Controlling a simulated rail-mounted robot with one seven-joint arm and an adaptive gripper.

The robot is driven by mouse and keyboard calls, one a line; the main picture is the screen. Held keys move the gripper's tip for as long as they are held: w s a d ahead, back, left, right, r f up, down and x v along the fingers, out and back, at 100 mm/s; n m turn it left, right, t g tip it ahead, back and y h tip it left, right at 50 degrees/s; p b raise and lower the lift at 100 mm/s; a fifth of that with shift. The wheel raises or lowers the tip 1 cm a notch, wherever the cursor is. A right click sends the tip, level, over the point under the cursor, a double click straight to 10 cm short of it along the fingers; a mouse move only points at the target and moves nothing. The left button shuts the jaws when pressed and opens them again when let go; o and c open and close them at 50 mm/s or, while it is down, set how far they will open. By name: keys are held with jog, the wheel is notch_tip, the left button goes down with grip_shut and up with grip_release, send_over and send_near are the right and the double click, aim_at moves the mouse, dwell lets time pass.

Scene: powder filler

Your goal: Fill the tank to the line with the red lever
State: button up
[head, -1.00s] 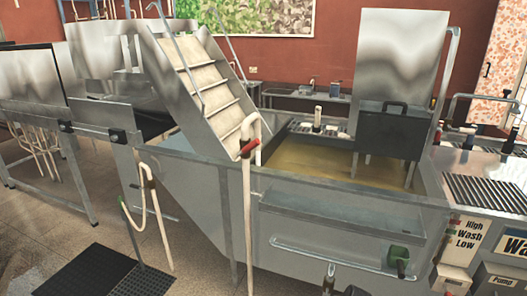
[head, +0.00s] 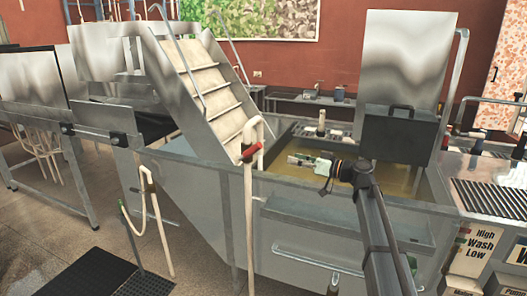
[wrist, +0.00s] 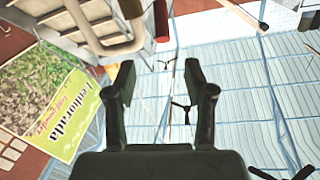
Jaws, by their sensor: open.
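The red lever (head: 250,153) sits on an upright white pipe (head: 248,215) with a hooked top at the tank's front left. The metal tank (head: 215,195) holds yellowish-brown liquid (head: 405,187); I cannot make out a fill line. My gripper (head: 297,160) is over the liquid, to the right of the lever and apart from it in the picture. In the wrist view my gripper (wrist: 160,72) is open and empty. A curved pale pipe (wrist: 105,38) and a red piece (wrist: 161,20), apparently the lever, show beyond the fingertips at the top.
A stepped conveyor (head: 205,85) rises behind the red lever. A tall metal panel (head: 405,70) and dark box (head: 398,135) stand at the tank's right. Labelled controls (head: 480,245) are at lower right.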

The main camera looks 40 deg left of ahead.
aim_at(253, 150)
jog(key=shift+n, duration=0.4)
jog(key=s+a+p, duration=0.1)
jog(key=a, duration=0.4)
jog(key=a+p, duration=0.2)
jog(key=a, duration=0.3)
jog(key=s+a+p, duration=0.1)
jog(key=a+p, duration=0.1)
jog(key=a, duration=0.3)
jog(key=shift+s+a+r, duration=0.1)
jog(key=shift+s+a, duration=0.15)
jog(key=shift+s, duration=0.1)
jog(key=shift+s+a, duration=0.15)
jog(key=shift+a, duration=0.75)
grip_shut()
